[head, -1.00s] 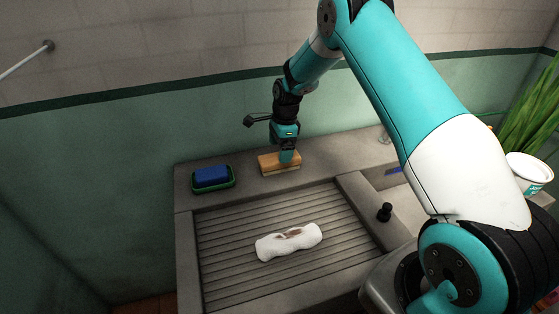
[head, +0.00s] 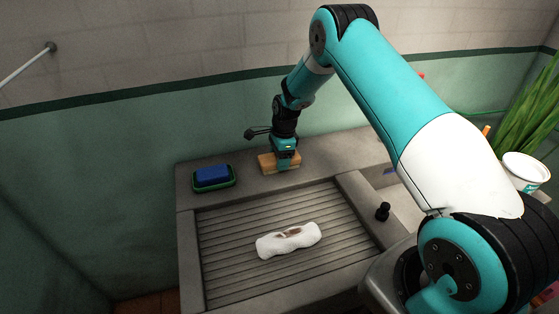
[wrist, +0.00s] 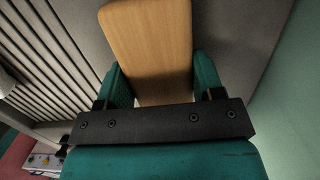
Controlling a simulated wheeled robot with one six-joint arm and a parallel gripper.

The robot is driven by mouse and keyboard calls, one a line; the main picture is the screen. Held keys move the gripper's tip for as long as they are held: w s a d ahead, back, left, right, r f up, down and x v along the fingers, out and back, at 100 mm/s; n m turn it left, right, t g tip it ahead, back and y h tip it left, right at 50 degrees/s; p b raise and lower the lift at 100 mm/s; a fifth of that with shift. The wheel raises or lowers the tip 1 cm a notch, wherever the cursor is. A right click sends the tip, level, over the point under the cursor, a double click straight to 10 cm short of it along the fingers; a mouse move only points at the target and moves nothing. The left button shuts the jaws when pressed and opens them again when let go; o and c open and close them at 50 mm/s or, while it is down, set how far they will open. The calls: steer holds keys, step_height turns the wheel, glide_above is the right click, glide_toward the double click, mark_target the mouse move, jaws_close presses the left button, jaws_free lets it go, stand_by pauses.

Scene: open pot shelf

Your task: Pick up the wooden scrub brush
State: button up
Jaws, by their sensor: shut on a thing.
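The wooden scrub brush (head: 267,163) is a light brown block on the back ledge of the stone sink, behind the ribbed drainboard. My gripper (head: 282,163) points down over it, with its fingers on either side. In the wrist view the brush's wooden back (wrist: 152,45) runs between the two teal fingers of my gripper (wrist: 158,85), which is shut on it. The bristles are hidden. I cannot tell whether the brush is clear of the ledge.
A blue sponge (head: 212,174) sits in a green dish (head: 231,186) to the left. A stained white cloth roll (head: 288,241) lies on the ribbed drainboard (head: 230,265). A dark plug-like object (head: 383,211) stands near the basin. A white plant pot (head: 524,172) is at far right.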

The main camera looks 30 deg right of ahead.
step_height(320, 180, up, 20)
steer(key=b, duration=0.3)
stand_by(0.3)
steer(key=o, duration=0.4)
steer(key=shift+c, duration=1.4)
steer(key=shift+s, duration=0.1)
